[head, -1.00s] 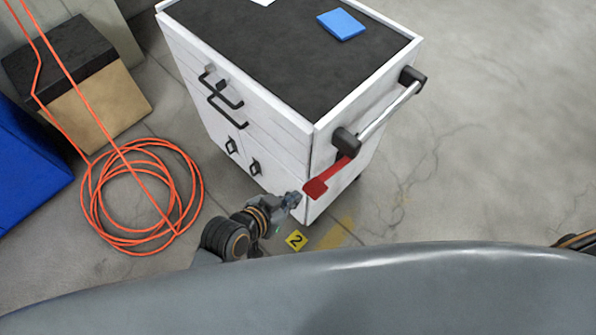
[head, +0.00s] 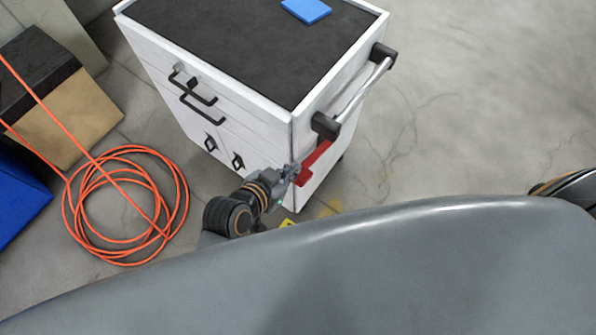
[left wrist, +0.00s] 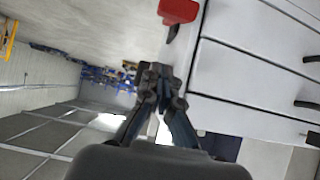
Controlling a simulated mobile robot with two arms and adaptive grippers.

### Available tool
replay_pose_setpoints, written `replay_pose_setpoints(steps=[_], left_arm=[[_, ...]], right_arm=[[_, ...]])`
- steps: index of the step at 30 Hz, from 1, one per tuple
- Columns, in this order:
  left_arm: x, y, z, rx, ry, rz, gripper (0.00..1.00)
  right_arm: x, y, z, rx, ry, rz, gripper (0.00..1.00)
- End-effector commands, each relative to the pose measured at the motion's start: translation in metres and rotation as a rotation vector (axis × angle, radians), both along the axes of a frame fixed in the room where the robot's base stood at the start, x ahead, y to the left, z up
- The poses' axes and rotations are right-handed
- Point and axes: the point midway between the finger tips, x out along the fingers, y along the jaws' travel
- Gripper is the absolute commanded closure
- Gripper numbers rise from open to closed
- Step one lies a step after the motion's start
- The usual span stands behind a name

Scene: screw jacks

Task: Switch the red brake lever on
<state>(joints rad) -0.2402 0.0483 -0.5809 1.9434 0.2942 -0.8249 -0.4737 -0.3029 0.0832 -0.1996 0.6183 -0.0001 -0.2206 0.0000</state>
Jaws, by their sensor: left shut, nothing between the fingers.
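The red brake lever (head: 314,164) is on the near right side of the white cart (head: 235,113), below the push handle. In the left wrist view the lever's red end (left wrist: 178,11) shows at the top, beyond my fingertips. My left gripper (head: 292,170) is at the cart's near corner, just left of the lever's lower end. In the left wrist view my left gripper (left wrist: 160,72) is shut and empty, apart from the lever. Whether it touches the cart is unclear. Part of my right arm shows at the right edge; its gripper is out of view.
The cart has a dark top with a blue box (head: 306,10) and a bar handle (head: 362,90). A coiled orange cable (head: 125,205) lies on the floor at left, near a cardboard box (head: 75,125) and a blue container (head: 18,195). Floor right of the cart is clear.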

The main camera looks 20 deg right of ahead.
Motion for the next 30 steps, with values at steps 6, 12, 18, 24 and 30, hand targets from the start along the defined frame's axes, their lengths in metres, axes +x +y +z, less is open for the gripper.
replay_pose_setpoints(steps=[6, 12, 18, 24, 30], left_arm=[[0.022, -0.027, -0.024, -0.001, 0.001, 0.001, 1.0], [0.021, -0.027, -0.051, 0.003, 0.003, 0.001, 1.0], [0.018, -0.023, -0.066, 0.0, 0.001, 0.001, 1.0], [0.017, -0.022, -0.068, 0.0, 0.0, 0.001, 1.0], [0.017, -0.022, -0.068, 0.0, 0.0, 0.001, 1.0]], right_arm=[[0.002, 0.0, -0.001, 0.001, -0.003, 0.0, 0.53], [0.003, 0.003, -0.001, 0.003, -0.004, -0.002, 0.53], [0.004, 0.005, -0.002, 0.006, -0.007, -0.002, 0.53], [0.004, 0.006, -0.002, 0.008, -0.007, -0.001, 0.53], [0.004, 0.006, -0.002, 0.007, -0.007, -0.001, 0.53]])
